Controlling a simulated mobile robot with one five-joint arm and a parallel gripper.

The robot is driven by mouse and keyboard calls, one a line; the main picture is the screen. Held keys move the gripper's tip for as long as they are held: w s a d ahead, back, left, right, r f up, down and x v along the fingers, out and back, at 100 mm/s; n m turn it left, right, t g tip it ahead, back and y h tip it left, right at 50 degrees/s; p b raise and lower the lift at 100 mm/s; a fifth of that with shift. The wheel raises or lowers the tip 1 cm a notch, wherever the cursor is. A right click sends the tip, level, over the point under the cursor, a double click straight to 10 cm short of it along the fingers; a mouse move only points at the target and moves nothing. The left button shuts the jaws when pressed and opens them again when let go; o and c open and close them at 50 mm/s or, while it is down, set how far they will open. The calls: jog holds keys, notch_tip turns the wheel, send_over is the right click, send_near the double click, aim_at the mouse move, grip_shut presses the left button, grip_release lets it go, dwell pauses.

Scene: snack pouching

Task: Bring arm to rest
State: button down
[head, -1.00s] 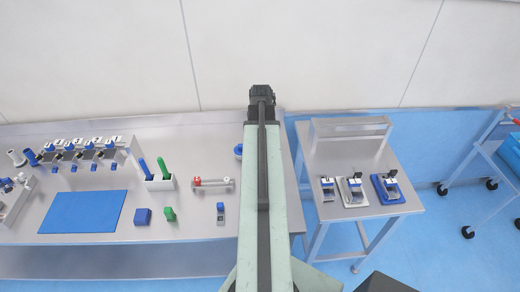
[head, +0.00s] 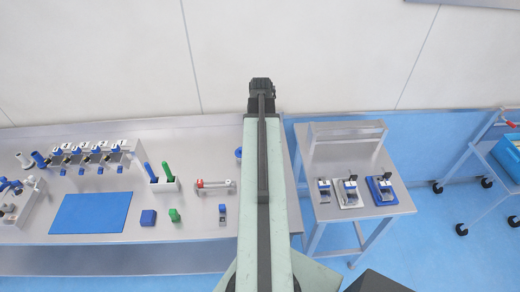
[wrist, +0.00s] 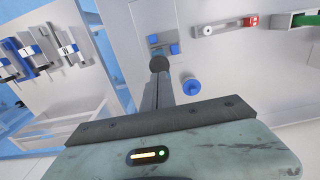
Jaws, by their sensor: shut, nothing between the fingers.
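My arm (head: 264,190) stretches straight up the middle of the head view, in front of the right end of the steel bench. A black block (head: 261,88) shows at its far end; the fingers cannot be made out there. In the wrist view my gripper (wrist: 158,85) shows as dark, narrow fingers held together with nothing between them. A blue round knob (wrist: 191,87) lies beyond and to the right of the fingers, apart from them.
The bench (head: 190,140) holds a blue mat (head: 91,213), a pen holder (head: 165,186) and a red-tipped bar tool (head: 215,185). A side table (head: 345,150) with several small devices stands right of my arm. A wheeled cart (head: 480,170) is at the far right, with open blue floor between.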

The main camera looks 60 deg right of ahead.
jog(key=shift+r, duration=0.1)
dwell(0.4)
jog(key=w+a+f+n+b, duration=0.3)
jog(key=w+a+f+b, duration=0.3)
jog(key=w+a, duration=0.5)
jog(key=w+a+f+n+b, duration=0.5)
jog(key=w+a, duration=0.4)
jog(key=a, duration=0.5)
jog(key=a+f+n+b, duration=0.1)
jog(key=a+f+b, duration=0.2)
jog(key=a, duration=0.9)
jog(key=w+a+f+n+b, duration=0.1)
jog(key=a+f+b, duration=0.3)
jog(key=a, duration=0.8)
jog(key=shift+w+a+n, duration=0.25)
jog(key=shift+a+n, duration=0.1)
jog(key=shift+n, duration=0.15)
